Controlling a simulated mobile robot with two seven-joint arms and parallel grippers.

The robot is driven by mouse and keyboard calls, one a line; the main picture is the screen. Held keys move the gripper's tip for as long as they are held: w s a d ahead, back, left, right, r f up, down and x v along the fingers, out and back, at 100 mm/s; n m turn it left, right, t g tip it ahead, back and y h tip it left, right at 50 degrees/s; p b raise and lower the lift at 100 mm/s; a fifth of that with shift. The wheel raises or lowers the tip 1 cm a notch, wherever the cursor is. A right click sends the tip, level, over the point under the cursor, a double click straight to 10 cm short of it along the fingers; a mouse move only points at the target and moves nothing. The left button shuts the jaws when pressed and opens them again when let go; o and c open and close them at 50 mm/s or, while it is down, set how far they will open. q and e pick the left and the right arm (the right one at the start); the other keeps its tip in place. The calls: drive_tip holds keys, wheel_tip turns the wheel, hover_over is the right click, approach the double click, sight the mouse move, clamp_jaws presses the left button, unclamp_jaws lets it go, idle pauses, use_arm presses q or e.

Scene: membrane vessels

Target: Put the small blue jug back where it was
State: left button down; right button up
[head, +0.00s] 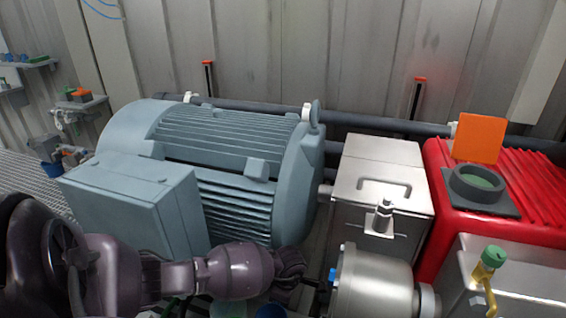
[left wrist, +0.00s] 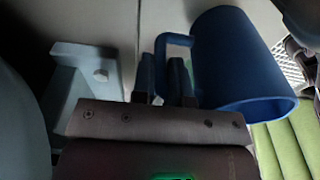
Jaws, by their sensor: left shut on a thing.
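The small blue jug (left wrist: 235,60) is large in the left wrist view, right of centre. It is tilted, with its open rim toward the lower right and its handle (left wrist: 172,40) toward the left. My left gripper (left wrist: 163,78) is shut on the handle, with the dark fingers at its lower part. In the head view my left arm reaches in from the lower left, and its gripper end is low and hard to make out. A bit of blue (head: 271,312) shows at the bottom edge there; I cannot tell whether it is the jug. My right gripper is not in view.
A large grey-blue motor (head: 225,150) stands behind my left arm. A steel box (head: 375,185), a steel cylinder (head: 370,285) and a red ribbed machine (head: 440,235) stand to the right. In the wrist view, a pale bracket (left wrist: 75,85) is left and a green ribbed surface (left wrist: 285,150) lower right.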

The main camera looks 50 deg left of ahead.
use_arm(q)
wheel_tip(320, 180, down, 2)
drive_tip(key=shift+a+f, duration=0.1)
drive_tip(key=shift+f, duration=0.1)
drive_tip(key=shift+r, duration=0.1)
drive_tip(key=shift+b, duration=0.3)
drive_tip(key=c, duration=1.6)
unclamp_jaws()
drive_tip(key=shift+f, duration=0.25)
drive_tip(key=o, duration=0.5)
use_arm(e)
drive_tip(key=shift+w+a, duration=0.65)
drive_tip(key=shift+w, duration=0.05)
use_arm(q)
drive_tip(key=shift+r, duration=0.1)
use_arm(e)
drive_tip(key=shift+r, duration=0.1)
